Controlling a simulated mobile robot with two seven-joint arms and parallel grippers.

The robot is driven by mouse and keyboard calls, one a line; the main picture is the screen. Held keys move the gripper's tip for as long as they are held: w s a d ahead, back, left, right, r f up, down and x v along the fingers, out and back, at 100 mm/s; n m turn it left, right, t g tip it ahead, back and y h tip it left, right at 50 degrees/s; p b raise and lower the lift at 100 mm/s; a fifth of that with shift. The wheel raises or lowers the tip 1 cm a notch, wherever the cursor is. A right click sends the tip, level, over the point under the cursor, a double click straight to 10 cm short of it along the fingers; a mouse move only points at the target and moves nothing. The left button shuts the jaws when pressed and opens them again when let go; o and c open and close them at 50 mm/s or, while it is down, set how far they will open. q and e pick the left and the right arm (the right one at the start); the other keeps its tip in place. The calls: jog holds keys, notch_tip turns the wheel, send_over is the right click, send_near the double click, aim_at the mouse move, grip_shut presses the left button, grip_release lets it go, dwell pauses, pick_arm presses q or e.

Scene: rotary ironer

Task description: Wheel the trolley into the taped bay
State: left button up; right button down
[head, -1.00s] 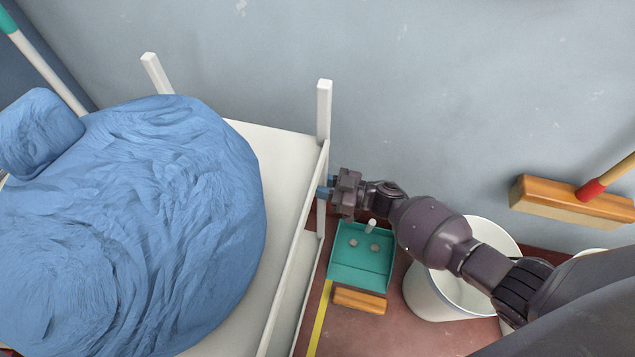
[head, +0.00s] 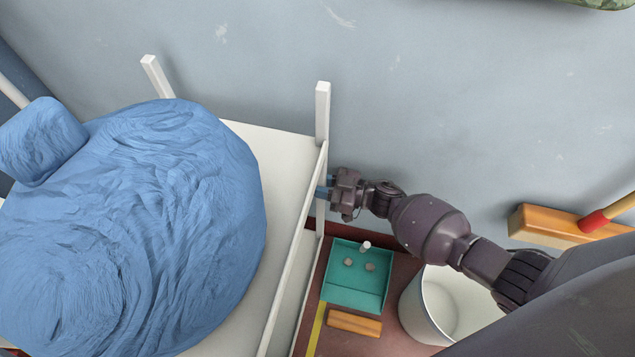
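The white trolley (head: 285,150) fills the left of the head view, with upright corner posts and a raised side rail. A large heap of blue cloth (head: 140,220) lies on its top. Yellow floor tape (head: 317,330) shows on the floor just right of the trolley; the rest of the bay's outline is hidden. My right gripper (head: 324,187) is at the trolley's right side, by the corner post, with its blue fingertips against or around the frame. I cannot tell how far apart the fingers are. My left gripper is not in view.
A teal dustpan (head: 357,277) with small lumps in it lies on the red floor close to the trolley's right side. A grey wall (head: 450,100) stands close behind.

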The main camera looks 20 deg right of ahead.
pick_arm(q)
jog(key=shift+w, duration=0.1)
pick_arm(e)
jog(key=shift+f, duration=0.1)
jog(key=c, duration=0.9)
grip_release()
jog(key=shift+d, duration=0.15)
pick_arm(q)
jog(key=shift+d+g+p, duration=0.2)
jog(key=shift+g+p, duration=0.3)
jog(key=shift+p, duration=0.45)
pick_arm(e)
jog(key=v, duration=1)
jog(key=shift+s+d, duration=0.2)
jog(key=shift+d, duration=0.05)
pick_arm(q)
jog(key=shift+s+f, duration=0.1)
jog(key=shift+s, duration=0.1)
